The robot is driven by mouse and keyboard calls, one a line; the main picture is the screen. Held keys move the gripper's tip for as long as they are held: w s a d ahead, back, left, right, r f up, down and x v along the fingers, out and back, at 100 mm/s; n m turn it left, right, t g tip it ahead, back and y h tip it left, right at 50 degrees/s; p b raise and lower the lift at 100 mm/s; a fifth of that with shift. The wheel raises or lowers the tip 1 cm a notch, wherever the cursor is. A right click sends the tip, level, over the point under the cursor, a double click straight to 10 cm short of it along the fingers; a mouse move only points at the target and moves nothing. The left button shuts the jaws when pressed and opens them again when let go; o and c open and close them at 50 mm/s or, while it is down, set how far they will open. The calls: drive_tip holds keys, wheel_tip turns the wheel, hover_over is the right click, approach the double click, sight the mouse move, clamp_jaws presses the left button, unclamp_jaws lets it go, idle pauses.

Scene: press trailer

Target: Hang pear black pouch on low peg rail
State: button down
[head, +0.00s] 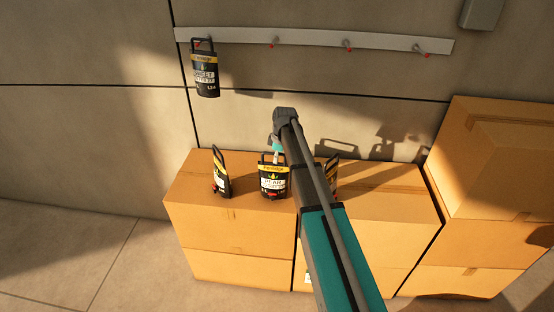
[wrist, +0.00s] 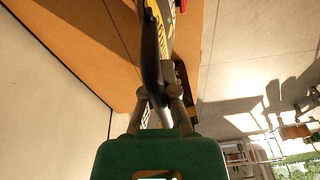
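A black pouch (head: 272,181) with a yellow band, a green mark and a looped handle stands upright on the cardboard boxes; its label is too small to read surely as pear. Two more black pouches stand turned beside it, one to its left (head: 220,178) and one to its right (head: 331,176), partly behind my arm. My gripper (head: 277,153) is at the middle pouch's handle. In the wrist view my fingers (wrist: 160,95) lie on both sides of a dark strip of a pouch (wrist: 152,45); whether they press on it is unclear. The low peg rail (head: 310,39) runs along the wall above.
A black pouch (head: 205,76) hangs from the rail's leftmost peg. The three pegs to its right (head: 275,42) are bare, with red tips. Taller stacked boxes (head: 497,150) stand at the right. A grey wall box (head: 482,13) is above the rail's right end.

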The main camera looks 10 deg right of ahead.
drive_tip(key=shift+f, duration=0.1)
drive_tip(key=c, duration=0.8)
unclamp_jaws()
drive_tip(key=shift+r, duration=0.2)
drive_tip(key=r+p, duration=0.4)
drive_tip(key=d+r+p, duration=0.1)
drive_tip(key=r+p, duration=0.6)
drive_tip(key=p, duration=0.1)
drive_tip(key=shift+s+d+r, duration=0.15)
drive_tip(key=shift+d+r, duration=0.25)
drive_tip(key=shift+s, duration=0.1)
drive_tip(key=s+a+m+h, duration=0.1)
drive_tip(key=s+m, duration=1.2)
drive_tip(key=s, duration=1.5)
drive_tip(key=shift+s+a+h, duration=0.15)
drive_tip(key=shift+a+h, duration=0.25)
drive_tip(key=shift+a, duration=0.35)
drive_tip(key=shift+f, duration=0.15)
